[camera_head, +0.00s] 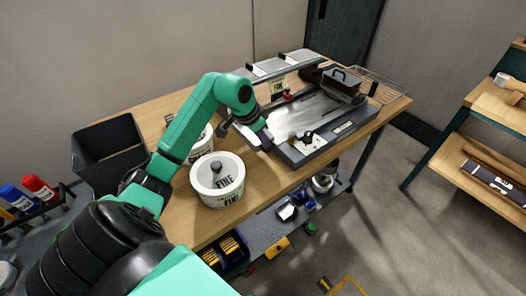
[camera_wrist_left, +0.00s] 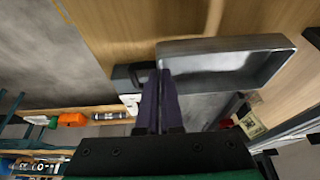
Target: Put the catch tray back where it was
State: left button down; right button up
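The catch tray (camera_wrist_left: 225,65) is a shallow grey metal tray with raised walls, seen in the left wrist view just beyond my fingers. A black part (camera_wrist_left: 130,76) shows beside its near end. My left gripper (camera_wrist_left: 160,85) has its fingers close together at that end and appears to hold it; the exact contact is hidden. In the head view my left gripper (camera_head: 255,138) is above the table, at the left end of the dark machine (camera_head: 345,128). The tray is hard to pick out there. My right gripper is out of view.
Two white lidded tubs, the front one (camera_head: 218,178) marked "FINE", and a black bin (camera_head: 108,145) stand left of my gripper. A wire rack (camera_head: 375,86) is at the table's far right end. A wooden shelf unit (camera_head: 500,100) stands across a floor gap.

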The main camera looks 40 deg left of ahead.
pick_arm(q)
notch_tip(320, 180, down, 6)
jog(key=shift+r, duration=0.1)
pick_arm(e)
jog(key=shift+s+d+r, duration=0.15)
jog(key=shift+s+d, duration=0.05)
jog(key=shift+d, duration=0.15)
pick_arm(q)
jog(key=c, duration=1.1)
grip_release()
jog(key=shift+r, duration=0.15)
jog(key=v, duration=1.2)
jog(key=shift+b, duration=0.3)
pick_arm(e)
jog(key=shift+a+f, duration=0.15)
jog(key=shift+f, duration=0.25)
